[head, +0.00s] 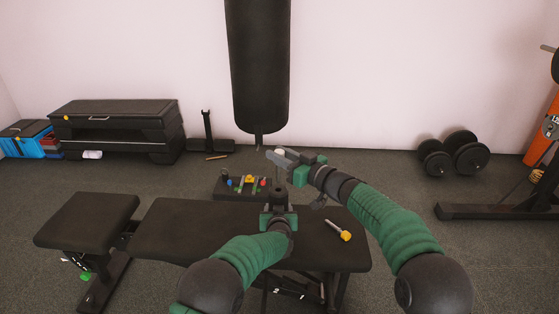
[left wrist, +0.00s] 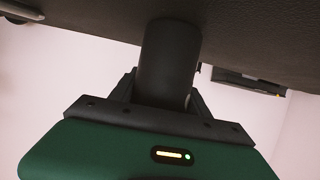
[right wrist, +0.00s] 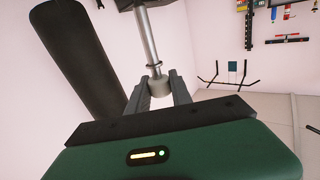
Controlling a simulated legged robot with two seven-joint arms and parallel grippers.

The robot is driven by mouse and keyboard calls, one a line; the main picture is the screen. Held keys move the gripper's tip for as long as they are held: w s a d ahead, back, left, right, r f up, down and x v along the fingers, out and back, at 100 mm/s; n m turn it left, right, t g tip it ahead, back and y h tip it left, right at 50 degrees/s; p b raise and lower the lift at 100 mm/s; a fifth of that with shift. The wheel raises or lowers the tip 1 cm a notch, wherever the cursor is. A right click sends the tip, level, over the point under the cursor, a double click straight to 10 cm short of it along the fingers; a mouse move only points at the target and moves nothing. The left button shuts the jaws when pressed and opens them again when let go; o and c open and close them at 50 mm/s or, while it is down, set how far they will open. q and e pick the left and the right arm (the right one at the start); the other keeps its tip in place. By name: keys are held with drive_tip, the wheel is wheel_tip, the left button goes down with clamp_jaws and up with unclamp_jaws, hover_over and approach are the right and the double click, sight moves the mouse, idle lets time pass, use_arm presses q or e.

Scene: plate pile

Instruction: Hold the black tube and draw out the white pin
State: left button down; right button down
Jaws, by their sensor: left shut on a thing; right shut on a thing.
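The black tube (head: 279,193) stands upright over the bench in the head view. My left gripper (head: 279,215) is shut on it, and in the left wrist view the tube (left wrist: 168,60) sits between the fingers (left wrist: 163,88). The white pin's pale knob (head: 279,152) shows above the tube in the head view. My right gripper (head: 282,157) is shut on that knob. In the right wrist view the pin's bare silver shaft (right wrist: 149,38) runs from the knob between my fingers (right wrist: 157,90) to a dark part at the top edge. Whether its end is still inside the tube is not clear.
A yellow-handled tool (head: 345,235) lies on the black bench (head: 180,225), right of my left gripper. A dark tray (head: 228,195) with several coloured tools lies behind. A punching bag (head: 258,70) hangs at the back. Dumbbells (head: 466,154) stand at the right.

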use_arm(q)
drive_tip(key=shift+c, duration=2.2)
unclamp_jaws()
